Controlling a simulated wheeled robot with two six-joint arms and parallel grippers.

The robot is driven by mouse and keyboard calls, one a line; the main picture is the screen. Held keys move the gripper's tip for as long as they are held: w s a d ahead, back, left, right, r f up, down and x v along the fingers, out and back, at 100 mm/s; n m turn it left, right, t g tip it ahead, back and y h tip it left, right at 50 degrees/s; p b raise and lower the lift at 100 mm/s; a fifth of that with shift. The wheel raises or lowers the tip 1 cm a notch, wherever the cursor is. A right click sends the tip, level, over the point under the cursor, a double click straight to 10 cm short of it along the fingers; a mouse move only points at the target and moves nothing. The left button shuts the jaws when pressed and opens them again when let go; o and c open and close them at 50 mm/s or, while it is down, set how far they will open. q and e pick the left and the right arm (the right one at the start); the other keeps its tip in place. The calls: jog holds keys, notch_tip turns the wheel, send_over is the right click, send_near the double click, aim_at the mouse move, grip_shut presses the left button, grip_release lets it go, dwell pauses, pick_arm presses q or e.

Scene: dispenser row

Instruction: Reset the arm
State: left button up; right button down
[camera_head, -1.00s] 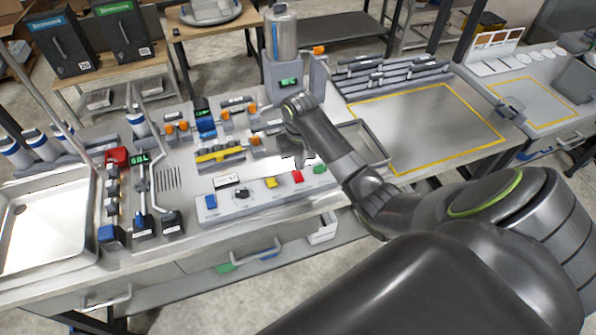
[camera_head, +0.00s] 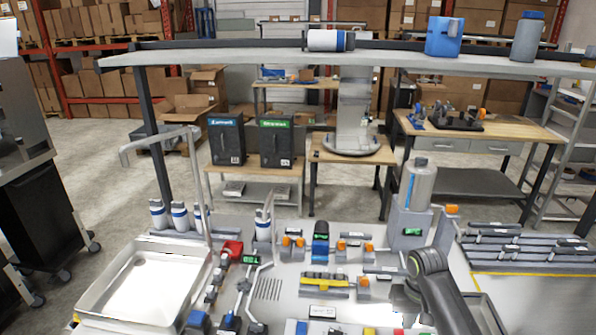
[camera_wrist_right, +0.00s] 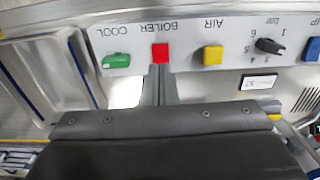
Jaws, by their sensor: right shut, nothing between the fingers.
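My right arm comes in from the bottom right of the head view, with its dark gripper (camera_head: 404,296) low over the dispenser bench. In the wrist view the right gripper (camera_wrist_right: 160,76) has its two narrow fingers together with nothing between them. The fingertips overlap the lower edge of the red button (camera_wrist_right: 160,53) labelled BOILER; I cannot tell whether they touch it. A green button (camera_wrist_right: 116,61) labelled COOL is to the left, and a yellow button (camera_wrist_right: 212,55) labelled AIR is to the right. My left gripper is not in view.
A metal tray (camera_head: 92,300) fills the bench's left end. A grey cylinder dispenser (camera_head: 417,187) stands behind my right arm. Valves with orange knobs (camera_head: 290,242) line the middle. An overhead shelf (camera_head: 230,55) spans the top. A black knob (camera_wrist_right: 268,45) is on the button panel.

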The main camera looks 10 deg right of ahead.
jog(key=s+a+f+n+t, duration=0.1)
jog(key=s+f, duration=0.4)
jog(key=s, duration=0.3)
jog(key=s+a+r+n+t+h, duration=0.1)
jog(key=s+r, duration=0.1)
jog(key=s, duration=0.9)
jog(key=s+a+r+t+h, duration=0.1)
jog(key=s+r+t, duration=0.1)
jog(key=s, duration=0.8)
notch_tip(320, 180, down, 32)
jog(key=d+g+b, duration=0.2)
jog(key=b, duration=0.6)
jog(key=s+f+b, duration=0.3)
jog(key=s+f, duration=0.5)
jog(key=f, duration=0.3)
jog(key=s+a+f+y+b, duration=0.1)
jog(key=s+f+b, duration=0.2)
jog(key=s+f, duration=0.4)
notch_tip(320, 180, down, 5)
jog(key=shift+s+g, duration=0.35)
jog(key=shift+g, duration=0.05)
jog(key=shift+s, duration=0.1)
